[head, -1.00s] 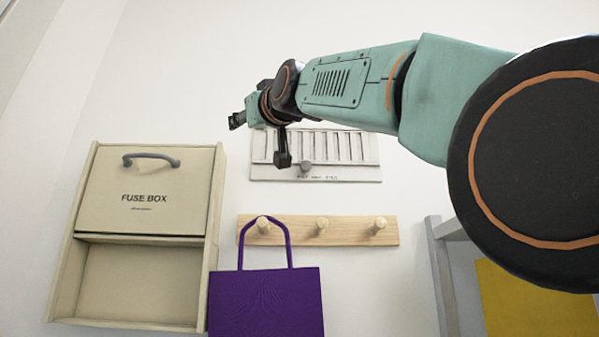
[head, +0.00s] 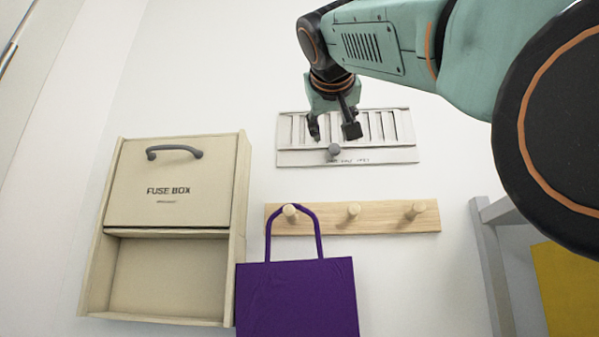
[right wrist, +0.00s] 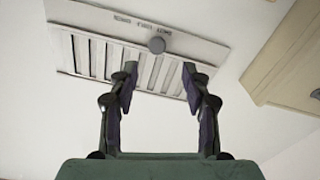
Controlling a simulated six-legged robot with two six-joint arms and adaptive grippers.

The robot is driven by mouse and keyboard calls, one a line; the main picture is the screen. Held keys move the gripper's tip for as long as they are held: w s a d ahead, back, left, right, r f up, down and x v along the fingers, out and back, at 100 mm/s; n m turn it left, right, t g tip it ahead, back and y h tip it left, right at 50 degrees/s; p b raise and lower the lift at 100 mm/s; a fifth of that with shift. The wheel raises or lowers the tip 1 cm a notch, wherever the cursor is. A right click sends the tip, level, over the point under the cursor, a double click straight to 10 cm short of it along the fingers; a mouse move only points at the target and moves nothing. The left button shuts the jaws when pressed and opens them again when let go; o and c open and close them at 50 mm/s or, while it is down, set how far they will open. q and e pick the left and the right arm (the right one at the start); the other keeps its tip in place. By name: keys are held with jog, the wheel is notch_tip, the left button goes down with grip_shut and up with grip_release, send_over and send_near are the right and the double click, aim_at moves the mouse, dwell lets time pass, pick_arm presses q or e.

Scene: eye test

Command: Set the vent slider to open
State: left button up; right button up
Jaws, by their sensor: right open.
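The vent (head: 290,158) is a pale slatted panel on the wall, with a round grey slider knob (head: 334,149) on its lower strip, a little left of the middle. Small lettering beside the knob is too blurred to read. My right gripper (head: 332,130) is open and empty, pointing down in front of the slats, just above the knob in the picture. In the right wrist view the vent (right wrist: 62,12) appears upside down. There the knob (right wrist: 156,45) lies beyond the two open fingertips (right wrist: 159,72), roughly between their lines and apart from them. My left gripper is out of view.
A beige fuse box (head: 170,208) is on the wall at left. A wooden peg rail (head: 385,217) is below the vent, with a purple bag (head: 297,295) hanging from its left peg. A grey frame (head: 492,262) and a yellow panel (head: 568,290) stand at right.

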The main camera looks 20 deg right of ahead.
aim_at(334, 148)
jog(key=w+d+p, duration=0.2)
jog(key=w+p, duration=0.1)
jog(key=shift+d+r, duration=0.1)
jog(key=shift+d, duration=0.15)
jog(key=shift+w+d+p, duration=0.15)
jog(key=shift+w+p, duration=0.9)
jog(key=shift+w+d+p, duration=0.65)
jog(key=shift+p, duration=0.4)
jog(key=shift+w, duration=0.15)
jog(key=shift+a, duration=0.2)
jog(key=shift+d+f, duration=0.2)
jog(key=c, duration=0.4)
jog(key=shift+a, duration=0.1)
grip_shut()
